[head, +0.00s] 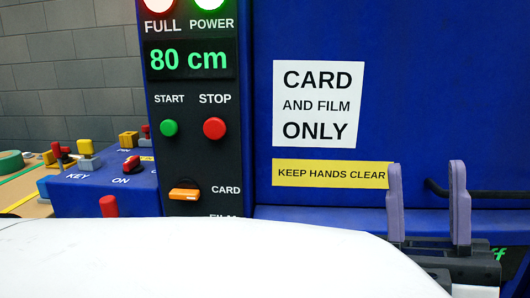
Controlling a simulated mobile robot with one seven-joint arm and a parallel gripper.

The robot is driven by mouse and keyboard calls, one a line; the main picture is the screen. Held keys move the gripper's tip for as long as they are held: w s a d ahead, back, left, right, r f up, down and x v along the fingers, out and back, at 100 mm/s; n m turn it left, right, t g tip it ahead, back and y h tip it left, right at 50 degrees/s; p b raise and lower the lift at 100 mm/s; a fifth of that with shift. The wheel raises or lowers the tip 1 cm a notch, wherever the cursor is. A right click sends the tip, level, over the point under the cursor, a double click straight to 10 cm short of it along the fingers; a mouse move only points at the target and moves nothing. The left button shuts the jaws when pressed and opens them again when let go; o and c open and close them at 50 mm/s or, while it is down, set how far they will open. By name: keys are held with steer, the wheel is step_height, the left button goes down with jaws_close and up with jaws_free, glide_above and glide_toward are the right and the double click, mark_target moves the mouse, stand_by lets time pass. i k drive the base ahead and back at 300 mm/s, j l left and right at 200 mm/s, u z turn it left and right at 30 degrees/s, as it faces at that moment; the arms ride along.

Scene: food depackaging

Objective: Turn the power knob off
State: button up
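A red knob (131,163) sits by the word ON on the blue box at the left; whether it is the power knob I cannot tell for sure. An orange selector knob (184,194) on the dark control panel lies level beside the word CARD. The green POWER light (210,3) is lit at the top of the panel. My gripper (426,165) is at the lower right, its two purple-grey fingers upright, apart and with nothing between them. It is well to the right of both knobs, in front of the blue machine.
The blue machine (410,90) carries a white sign (319,104) and a yellow sign (330,174). Start (169,128) and stop (214,128) buttons are on the panel. Several levers stand at the left. A dark bar (480,193) is behind my gripper. My white arm hides the bottom.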

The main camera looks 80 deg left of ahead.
mark_target(132, 165)
steer(key=u, duration=3.35)
